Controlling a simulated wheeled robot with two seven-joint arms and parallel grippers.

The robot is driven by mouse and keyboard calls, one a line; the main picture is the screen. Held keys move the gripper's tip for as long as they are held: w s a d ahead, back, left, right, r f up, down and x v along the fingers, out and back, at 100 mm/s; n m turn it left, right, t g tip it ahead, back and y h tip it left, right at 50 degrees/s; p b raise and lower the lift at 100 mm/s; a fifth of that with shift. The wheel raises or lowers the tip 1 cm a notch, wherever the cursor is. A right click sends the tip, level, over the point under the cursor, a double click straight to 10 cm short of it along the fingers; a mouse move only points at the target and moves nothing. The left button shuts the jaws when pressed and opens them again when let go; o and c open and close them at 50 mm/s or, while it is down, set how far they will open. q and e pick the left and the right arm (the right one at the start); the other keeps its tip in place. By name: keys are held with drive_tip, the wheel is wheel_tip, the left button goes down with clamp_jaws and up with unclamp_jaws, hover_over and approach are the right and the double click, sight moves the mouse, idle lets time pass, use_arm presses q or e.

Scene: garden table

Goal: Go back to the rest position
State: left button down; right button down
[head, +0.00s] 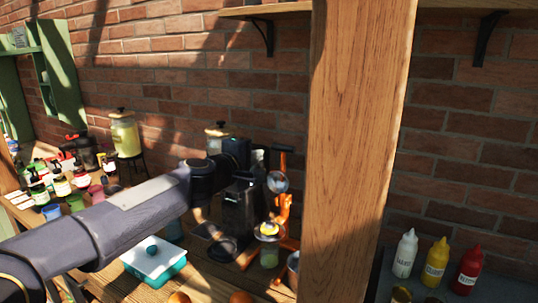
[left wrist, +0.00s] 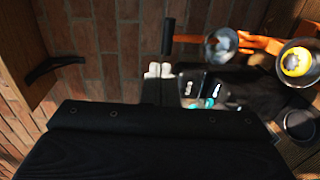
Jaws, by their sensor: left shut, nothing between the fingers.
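My left arm comes in from the left of the head view and reaches over the table. My left gripper (head: 260,156) is at its end, in front of the brick wall and above the black machine (head: 240,208). In the left wrist view its pale fingertips (left wrist: 159,71) are together, with nothing seen between them. An orange lever press (head: 283,205) with a yellow piece (head: 269,229) in its cup stands just right of the machine. It also shows at the upper right of the left wrist view (left wrist: 262,43). My right gripper is in neither view.
A thick wooden post (head: 355,150) stands right of the press. A teal box with a white lid (head: 152,258) sits below my arm. Several jars crowd the table's left side. White (head: 405,253), yellow (head: 435,262) and red (head: 467,270) bottles stand beyond the post.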

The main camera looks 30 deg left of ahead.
use_arm(q)
drive_tip(key=s+d+f+m+g+h, duration=0.2)
drive_tip(key=s+d+f+m, duration=0.3)
drive_tip(key=s, duration=0.3)
drive_tip(key=s+d+f+m+g+h, duration=0.25)
drive_tip(key=s+d+f+m, duration=0.2)
drive_tip(key=s, duration=0.35)
drive_tip(key=s+d+f+m+g, duration=0.1)
drive_tip(key=s+f+m+g, duration=0.2)
drive_tip(key=s+f, duration=0.5)
drive_tip(key=s+d+f+m+g+y, duration=0.1)
drive_tip(key=s+f+m+g, duration=0.2)
drive_tip(key=s+f, duration=0.4)
drive_tip(key=shift+s+d+f, duration=0.25)
drive_tip(key=shift+s+f, duration=0.1)
drive_tip(key=shift+s, duration=0.9)
